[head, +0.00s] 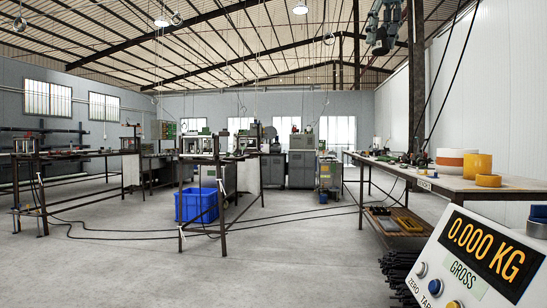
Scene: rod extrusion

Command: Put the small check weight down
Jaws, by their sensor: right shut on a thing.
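I cannot make out the small check weight in the head view. A scale readout (494,249) stands large at the lower right, tilted in the picture. Several buttons sit below the display.
A blue bin (196,205) stands under a bench at centre left. Cables (125,228) cross the floor. The near middle floor is clear.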

